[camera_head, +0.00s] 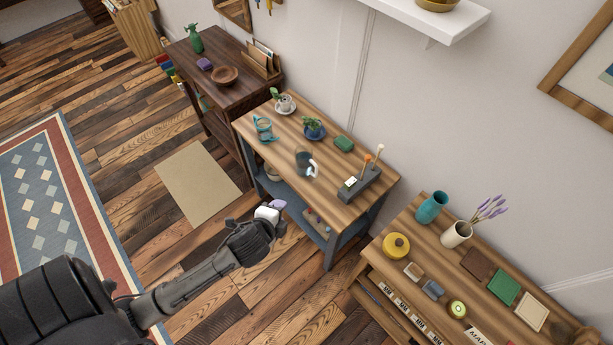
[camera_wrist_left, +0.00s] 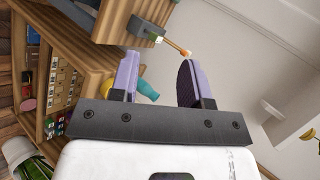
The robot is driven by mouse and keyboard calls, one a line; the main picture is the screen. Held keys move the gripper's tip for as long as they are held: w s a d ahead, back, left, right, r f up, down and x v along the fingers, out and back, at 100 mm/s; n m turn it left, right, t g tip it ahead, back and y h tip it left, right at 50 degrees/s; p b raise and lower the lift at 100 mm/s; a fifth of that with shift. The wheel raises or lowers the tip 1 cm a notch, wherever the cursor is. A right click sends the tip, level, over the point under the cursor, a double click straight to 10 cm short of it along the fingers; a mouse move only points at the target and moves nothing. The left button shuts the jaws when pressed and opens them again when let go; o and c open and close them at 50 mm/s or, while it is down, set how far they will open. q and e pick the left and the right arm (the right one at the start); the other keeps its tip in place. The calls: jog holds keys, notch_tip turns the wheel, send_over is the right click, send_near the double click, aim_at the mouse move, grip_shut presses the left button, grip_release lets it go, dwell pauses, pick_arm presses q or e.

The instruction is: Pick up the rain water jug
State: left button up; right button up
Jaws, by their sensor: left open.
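A blue-grey jug (camera_head: 302,160) with a pale handle stands upright on the wooden-topped potting table (camera_head: 259,160) in the head view, near the middle of its top. I take it for the rain water jug; I do not make it out in the left wrist view. My left gripper (camera_head: 279,204) is in front of the table, apart from the jug and on its near side. In the left wrist view my left gripper (camera_wrist_left: 160,62) is open, with nothing between its purple fingers. My right gripper is in neither view.
A wall shelf (camera_head: 430,20) hangs above.

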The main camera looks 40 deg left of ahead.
pick_arm(q)
jog(key=w+a+f+m+t+b, duration=0.4)
jog(key=w+f+m+b, duration=0.45)
jog(key=f+b, duration=0.3)
jog(key=m+t+h+b, duration=0.2)
jog(key=m+t+b, duration=0.2)
jog(key=m+b, duration=0.9)
send_near(316, 171)
jog(key=w, duration=0.2)
jog(key=w+b, duration=0.1)
jog(key=w, duration=0.4)
jog(key=shift+w+a+f, duration=0.1)
jog(key=shift+a+f, duration=0.15)
jog(key=shift+a, duration=0.05)
jog(key=shift+w+a+b, duration=0.15)
jog(key=shift+w+b, duration=0.4)
jog(key=shift+w, duration=0.05)
jog(key=shift+w+a+r+b, duration=0.15)
jog(key=shift+w+b, duration=0.15)
jog(key=shift+w, duration=0.7)
jog(key=shift+w+a+f+b, duration=0.1)
jog(key=shift+w+b, duration=0.2)
jog(key=shift+w, duration=0.7)
jog(key=c, duration=0.7)
grip_shut()
jog(key=shift+r, duration=0.1)
